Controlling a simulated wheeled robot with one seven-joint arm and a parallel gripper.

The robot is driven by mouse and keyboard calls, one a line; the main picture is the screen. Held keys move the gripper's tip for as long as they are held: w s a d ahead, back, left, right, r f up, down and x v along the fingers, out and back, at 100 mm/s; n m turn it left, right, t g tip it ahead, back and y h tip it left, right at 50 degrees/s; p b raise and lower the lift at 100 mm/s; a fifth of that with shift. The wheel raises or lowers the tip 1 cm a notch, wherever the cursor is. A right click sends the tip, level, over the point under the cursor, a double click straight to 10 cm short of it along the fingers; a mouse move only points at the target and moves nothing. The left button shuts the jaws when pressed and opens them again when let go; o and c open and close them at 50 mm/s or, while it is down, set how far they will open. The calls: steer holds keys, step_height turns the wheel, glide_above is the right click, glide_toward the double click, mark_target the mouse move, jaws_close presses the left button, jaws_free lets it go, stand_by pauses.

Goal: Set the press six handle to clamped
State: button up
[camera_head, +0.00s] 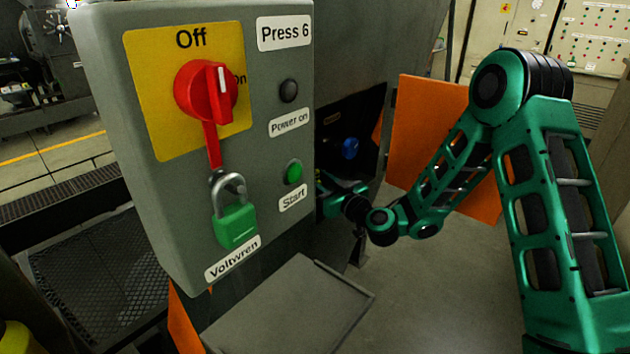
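The grey control box labelled Press 6 (120,40) fills the left middle of the head view. A blue knob-like part (348,148) shows in the dark opening of the machine behind the box; I cannot tell whether it belongs to the press handle or how that handle is set. My green gripper (338,197) is just beyond the box's right edge, below the blue part and apart from it in the picture. The box edge hides its fingertips, so I cannot see whether it is open or holds anything.
An orange panel (425,130) stands open behind my forearm. A grey flat plate (290,310) lies below the box. Floor (430,290) shows clear at lower right.

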steer(key=shift+c, duration=0.4)
jaws_close()
